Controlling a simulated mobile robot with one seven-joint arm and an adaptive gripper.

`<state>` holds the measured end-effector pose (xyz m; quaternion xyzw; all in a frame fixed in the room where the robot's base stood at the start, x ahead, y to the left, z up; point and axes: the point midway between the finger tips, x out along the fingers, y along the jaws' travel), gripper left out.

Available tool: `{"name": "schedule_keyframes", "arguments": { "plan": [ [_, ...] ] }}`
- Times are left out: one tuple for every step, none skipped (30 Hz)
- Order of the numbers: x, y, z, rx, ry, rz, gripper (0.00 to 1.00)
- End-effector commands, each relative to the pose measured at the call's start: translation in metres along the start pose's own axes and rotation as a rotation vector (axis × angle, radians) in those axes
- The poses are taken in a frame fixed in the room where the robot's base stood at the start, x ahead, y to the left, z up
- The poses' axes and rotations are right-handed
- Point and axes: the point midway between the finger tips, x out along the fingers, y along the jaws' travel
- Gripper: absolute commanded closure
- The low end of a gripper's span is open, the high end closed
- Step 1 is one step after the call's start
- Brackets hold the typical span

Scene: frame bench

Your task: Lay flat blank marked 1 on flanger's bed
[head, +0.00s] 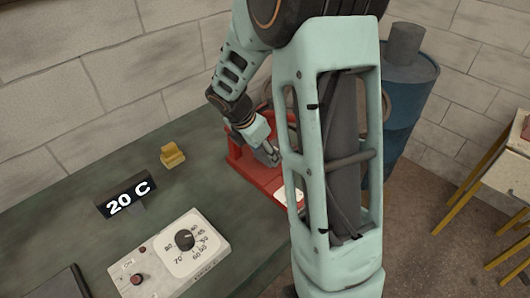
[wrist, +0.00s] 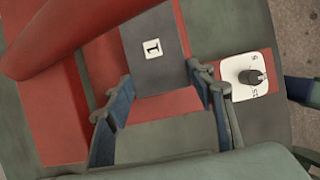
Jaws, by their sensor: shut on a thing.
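The flat grey blank marked 1 (wrist: 150,69) shows in the wrist view, with a white label bearing a 1 on its face. My gripper (wrist: 161,86) is shut on it, with one fingertip at each side edge. The red flanger's bed (wrist: 165,107) shows beneath and in front of the blank; whether the blank touches it I cannot tell. In the head view my gripper (head: 269,154) is over the red flanger (head: 257,172). My arm hides part of the flanger there, and I cannot make out the blank.
A thick red bar (wrist: 75,35) crosses the upper left of the wrist view. A white dial plate (wrist: 246,75) is right of the blank. On the green bench are a yellow block (head: 172,156), a "20 C" sign (head: 127,198) and a control box (head: 175,255). A blue drum (head: 408,105) stands behind.

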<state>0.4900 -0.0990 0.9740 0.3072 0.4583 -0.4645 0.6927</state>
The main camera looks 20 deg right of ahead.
Motion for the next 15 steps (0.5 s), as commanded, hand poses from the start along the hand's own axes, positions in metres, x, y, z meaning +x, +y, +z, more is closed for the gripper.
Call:
{"name": "schedule_keyframes", "arguments": {
  "plan": [
    [-0.0003,0.0001,0.0003,0.000,-0.001,0.001,1.00],
    [-0.0003,0.0001,0.0003,0.000,-0.001,0.001,1.00],
    [-0.0001,0.0001,0.0003,0.000,0.000,0.001,1.00],
    [0.0001,0.0000,0.0002,0.000,0.000,0.001,1.00],
    [0.0003,0.0000,0.0001,0.000,0.000,0.001,1.00],
    [0.0008,0.0000,-0.0001,0.000,0.000,0.001,1.00],
    [0.0012,0.0000,-0.0003,0.000,0.000,0.001,1.00],
    [0.0018,0.0000,-0.0005,0.000,0.000,0.001,1.00],
    [0.0025,0.0000,-0.0009,0.000,0.000,0.001,1.00],
    [0.0031,0.0000,-0.0011,0.000,0.000,0.001,1.00],
    [0.0037,0.0000,-0.0014,0.000,0.000,0.001,1.00],
    [0.0045,0.0000,-0.0017,0.000,0.000,0.001,1.00],
    [0.0051,0.0000,-0.0020,0.000,0.000,0.001,1.00],
    [0.0057,0.0000,-0.0022,0.000,0.000,0.001,1.00],
    [0.0064,0.0000,-0.0025,0.000,0.000,0.001,1.00]
  ]
}}
